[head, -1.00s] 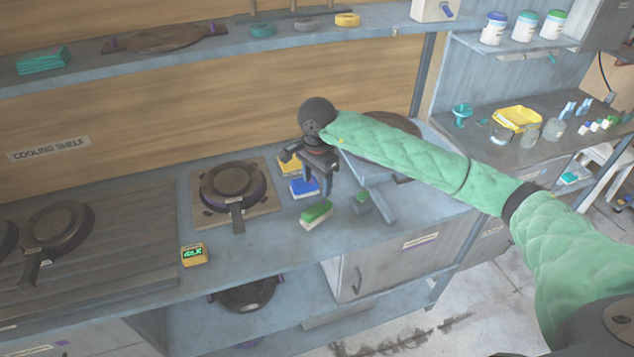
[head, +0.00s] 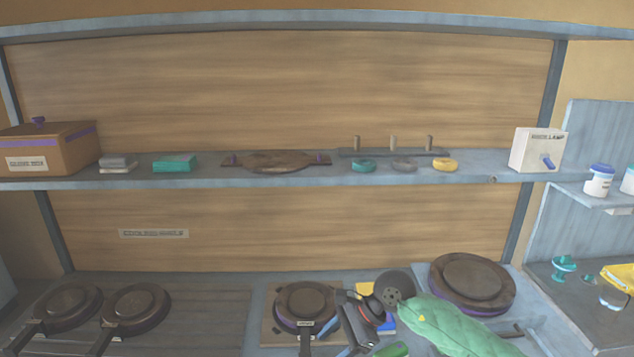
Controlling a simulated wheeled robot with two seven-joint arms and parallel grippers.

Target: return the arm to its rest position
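My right arm (head: 455,328), in a green quilted sleeve, comes in from the lower right of the head view. Its gripper (head: 365,338) hangs over the worktop, just right of a dark round press (head: 305,300) on a wooden board. Its two fingers point down and stand apart, with nothing seen between them. A blue block (head: 387,326) and a yellow block (head: 364,288) show partly behind the gripper. A green block (head: 392,350) is cut by the bottom edge. My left gripper is not in view.
Two dark pans (head: 137,305) sit at the lower left. A large round lid (head: 472,283) lies behind my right arm. A shelf (head: 210,182) above holds a brown box (head: 48,150), a board (head: 275,160), rings and a white box (head: 537,150).

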